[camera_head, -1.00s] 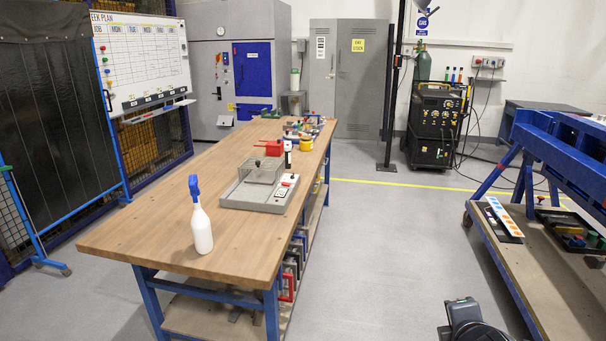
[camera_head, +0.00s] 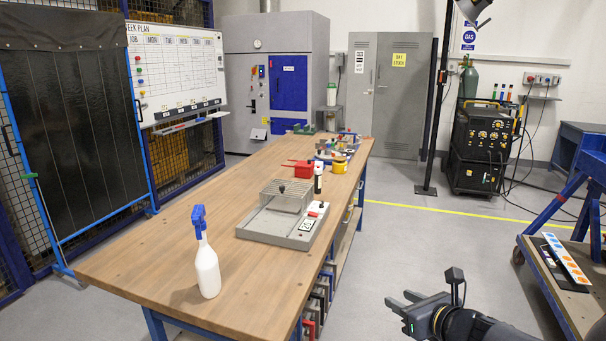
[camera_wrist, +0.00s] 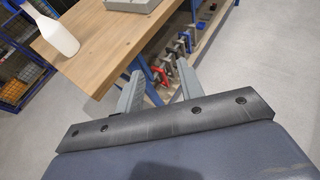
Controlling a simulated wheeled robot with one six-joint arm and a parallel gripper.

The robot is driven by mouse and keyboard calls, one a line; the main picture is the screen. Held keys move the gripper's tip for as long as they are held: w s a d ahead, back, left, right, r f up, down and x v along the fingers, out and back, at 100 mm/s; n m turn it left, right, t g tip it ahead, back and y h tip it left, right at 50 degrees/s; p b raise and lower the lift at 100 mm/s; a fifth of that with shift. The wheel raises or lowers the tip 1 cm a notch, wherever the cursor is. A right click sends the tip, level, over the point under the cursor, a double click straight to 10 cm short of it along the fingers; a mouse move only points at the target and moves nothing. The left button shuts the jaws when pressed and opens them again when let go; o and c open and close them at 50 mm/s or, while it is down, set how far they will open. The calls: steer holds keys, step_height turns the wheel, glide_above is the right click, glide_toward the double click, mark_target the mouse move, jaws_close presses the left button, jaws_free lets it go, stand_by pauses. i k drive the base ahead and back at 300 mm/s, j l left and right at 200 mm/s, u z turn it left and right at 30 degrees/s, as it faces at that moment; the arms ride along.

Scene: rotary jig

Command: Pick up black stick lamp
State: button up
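An upright black stick-like object with a white band (camera_head: 318,180) stands on the wooden workbench (camera_head: 150,262), just behind the right end of a grey fixture. It may be the black stick lamp; it is too small to be sure. My gripper (camera_head: 402,302) is at the lower right in the head view, off the bench's right side and well short of this object. In the wrist view, its two grey fingers (camera_wrist: 158,88) are apart with nothing between them. The stick object does not show in the wrist view.
The grey fixture (camera_head: 286,232) with a wire cage sits mid-bench. A white spray bottle (camera_head: 207,268) stands near the front. A red box (camera_head: 304,170) and a yellow roll (camera_head: 340,166) are behind. Clamps (camera_wrist: 181,44) hang under the bench edge.

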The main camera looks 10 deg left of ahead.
mark_target(317, 172)
steer(key=i+u, duration=0.2)
steer(key=i, duration=0.35)
steer(key=i+l+u, duration=0.15)
steer(key=i, duration=0.4)
steer(key=i+l+u, duration=0.2)
steer(key=i, duration=0.35)
steer(key=i+l+u, duration=0.15)
steer(key=i+l, duration=0.25)
steer(key=i, duration=0.15)
steer(key=i+l+u, duration=0.2)
steer(key=i+l, duration=0.15)
steer(key=i, duration=0.15)
